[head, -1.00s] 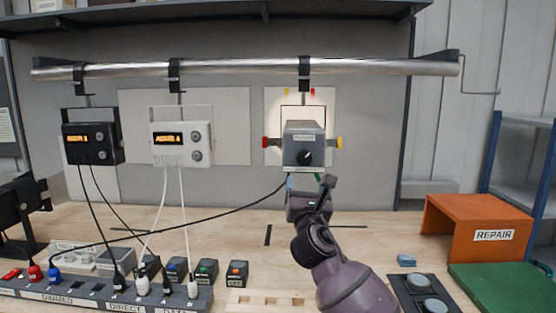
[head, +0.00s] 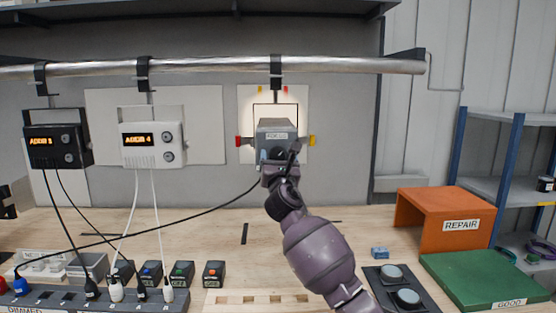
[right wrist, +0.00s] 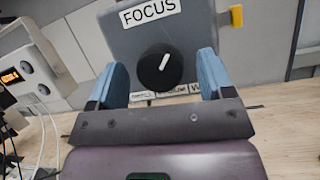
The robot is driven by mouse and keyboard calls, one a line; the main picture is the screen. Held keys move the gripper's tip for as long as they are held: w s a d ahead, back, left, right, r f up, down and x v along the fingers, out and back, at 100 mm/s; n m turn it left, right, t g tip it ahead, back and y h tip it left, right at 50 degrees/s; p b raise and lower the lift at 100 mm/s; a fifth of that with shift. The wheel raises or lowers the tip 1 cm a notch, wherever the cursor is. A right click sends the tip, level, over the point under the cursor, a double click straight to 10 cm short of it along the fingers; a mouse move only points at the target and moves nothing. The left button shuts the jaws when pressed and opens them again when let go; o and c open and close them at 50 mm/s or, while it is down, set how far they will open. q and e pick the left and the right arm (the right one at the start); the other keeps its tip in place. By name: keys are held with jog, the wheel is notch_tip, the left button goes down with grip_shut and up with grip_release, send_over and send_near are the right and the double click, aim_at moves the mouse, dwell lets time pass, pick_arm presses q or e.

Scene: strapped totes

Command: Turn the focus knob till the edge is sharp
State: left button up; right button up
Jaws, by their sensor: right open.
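The grey focus box (head: 277,128) hangs from the silver pipe, its FOCUS label facing me. Its black focus knob (right wrist: 160,68) with a white pointer mark shows in the right wrist view, the mark tilted up and to the right. My right gripper (right wrist: 161,82) is open, with one blue finger on each side of the knob and a gap on both sides. In the head view my right gripper (head: 280,160) covers most of the knob. Behind the box is a lit white panel with a dark outlined edge (head: 254,105); I cannot tell how sharp it is. My left gripper is out of view.
A black unit (head: 56,148) and a white unit (head: 152,145) hang to the left on the pipe (head: 210,68). A black cable (head: 190,217) runs to the focus box. An orange REPAIR stand (head: 443,211) and green GOOD tray (head: 478,277) are at right.

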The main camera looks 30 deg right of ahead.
jog(key=c, duration=0.9)
jog(key=shift+f+m+h+b, duration=0.1)
jog(key=shift+m+h+b, duration=0.25)
jog(key=shift+m, duration=0.55)
jog(key=m+g+h, duration=0.1)
jog(key=m, duration=0.1)
jog(key=m+h, duration=0.1)
jog(key=shift+a+m+g, duration=0.1)
jog(key=shift+m+g, duration=0.3)
jog(key=o, duration=0.9)
